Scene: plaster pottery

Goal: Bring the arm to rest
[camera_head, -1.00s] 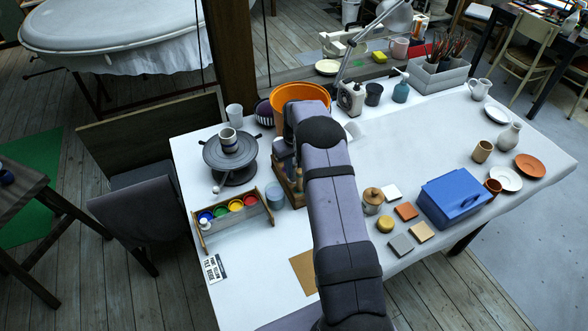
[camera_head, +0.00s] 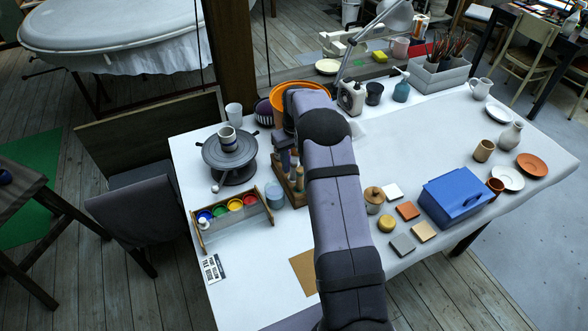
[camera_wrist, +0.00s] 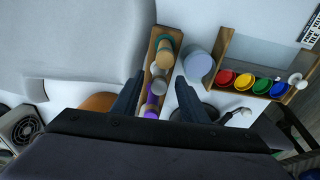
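My gripper shows in the wrist view (camera_wrist: 160,100) with its two dark fingers spread apart and nothing between them touching either finger. It hangs above a wooden rack (camera_wrist: 153,75) that holds several upright tools or bottles with coloured ends. In the head view my arm reaches up the middle of the white table, and the wooden rack (camera_head: 298,192) shows just left of it. The fingers are largely hidden by my arm in the head view.
An orange basin (camera_head: 283,94) is behind my arm. A blue box (camera_head: 452,194) and tiles sit on the right. The table's centre right is clear.

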